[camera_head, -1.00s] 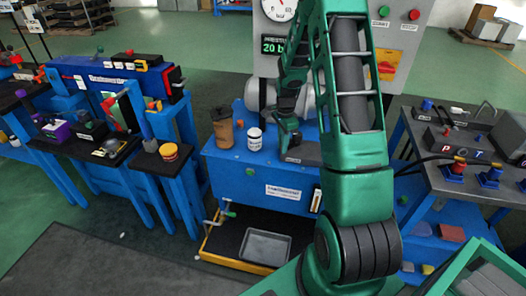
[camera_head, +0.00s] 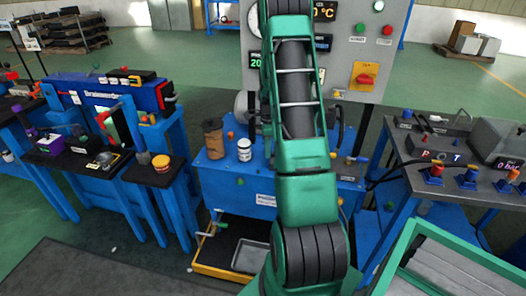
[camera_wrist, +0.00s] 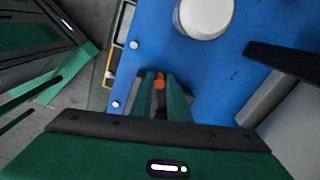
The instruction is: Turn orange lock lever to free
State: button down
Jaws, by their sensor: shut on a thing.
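In the wrist view, my gripper (camera_wrist: 159,88) points down at a blue top surface (camera_wrist: 222,62). Its two fingers are close together around a small orange piece, which looks like the end of the orange lock lever (camera_wrist: 159,79). Only this orange tip shows; the rest of the lever and its angle are hidden by the fingers. In the head view my arm covers the gripper and the lever.
A white-lidded jar (camera_head: 244,150) stands on the blue bench (camera_head: 235,185), beside a brown cup (camera_head: 213,138). The jar is close to my gripper in the wrist view (camera_wrist: 205,18). A dark bar (camera_wrist: 285,62) lies to the right. A control panel (camera_head: 345,55) rises behind.

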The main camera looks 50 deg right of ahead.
jog(key=shift+s, duration=0.1)
jog(key=c, duration=1.7)
grip_release()
jog(key=shift+a, duration=0.1)
jog(key=shift+c, duration=0.2)
notch_tip(320, 180, up, 11)
jog(key=shift+f, duration=0.15)
